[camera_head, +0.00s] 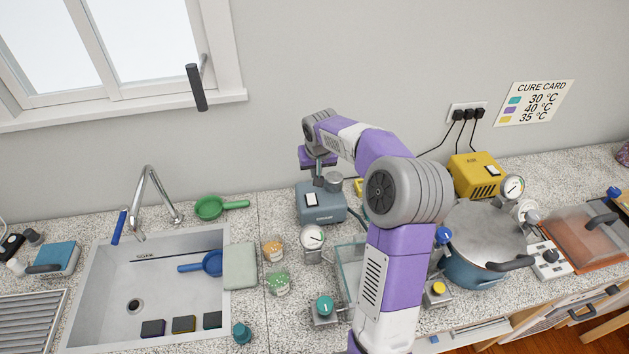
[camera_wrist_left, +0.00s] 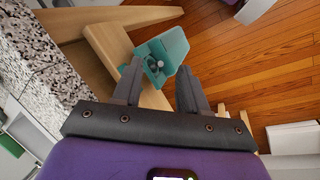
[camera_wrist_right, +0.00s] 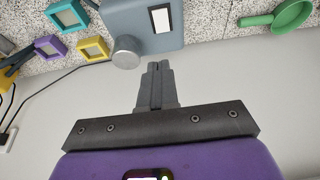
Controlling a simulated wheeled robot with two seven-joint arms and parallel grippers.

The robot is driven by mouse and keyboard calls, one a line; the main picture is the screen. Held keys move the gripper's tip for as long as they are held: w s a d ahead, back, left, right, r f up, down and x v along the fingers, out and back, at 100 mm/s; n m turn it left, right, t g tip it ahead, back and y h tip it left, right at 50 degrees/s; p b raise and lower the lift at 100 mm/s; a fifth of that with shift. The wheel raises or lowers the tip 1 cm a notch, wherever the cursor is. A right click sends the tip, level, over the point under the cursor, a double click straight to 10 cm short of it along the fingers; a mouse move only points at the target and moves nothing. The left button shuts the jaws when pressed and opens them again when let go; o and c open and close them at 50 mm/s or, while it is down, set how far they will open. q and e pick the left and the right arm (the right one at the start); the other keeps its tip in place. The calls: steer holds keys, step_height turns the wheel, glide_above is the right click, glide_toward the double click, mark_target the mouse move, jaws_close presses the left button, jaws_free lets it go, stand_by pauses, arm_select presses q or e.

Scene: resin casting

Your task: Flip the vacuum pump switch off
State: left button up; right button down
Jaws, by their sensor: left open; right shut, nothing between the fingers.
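The vacuum pump appears to be the blue-grey box (camera_head: 313,215) on the counter; its small front label is hard to read. Its white rocker switch (camera_head: 313,199) is on the top face, and it also shows in the right wrist view (camera_wrist_right: 160,19). A round metal cylinder (camera_wrist_right: 126,52) stands at the pump's edge. My right gripper (camera_head: 319,182) is shut and empty, over the pump's back edge. In the right wrist view its fingertips (camera_wrist_right: 157,66) point toward the pump, apart from the switch. My left gripper (camera_wrist_left: 160,75) is open and empty, away from the counter and outside the head view.
A yellow box (camera_head: 474,175) with its own switch stands right of my right arm. A gauge (camera_head: 312,238) and a clear tank (camera_head: 348,262) are near the pump. A large pot (camera_head: 485,245) stands to the right. The left wrist view shows a teal object (camera_wrist_left: 165,52) beyond my fingers.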

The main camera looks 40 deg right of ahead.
glide_toward(313, 195)
steer(key=x, duration=0.5)
steer(key=shift+w, duration=0.25)
steer(key=shift+w+d+f, duration=0.1)
steer(key=shift+f, duration=0.65)
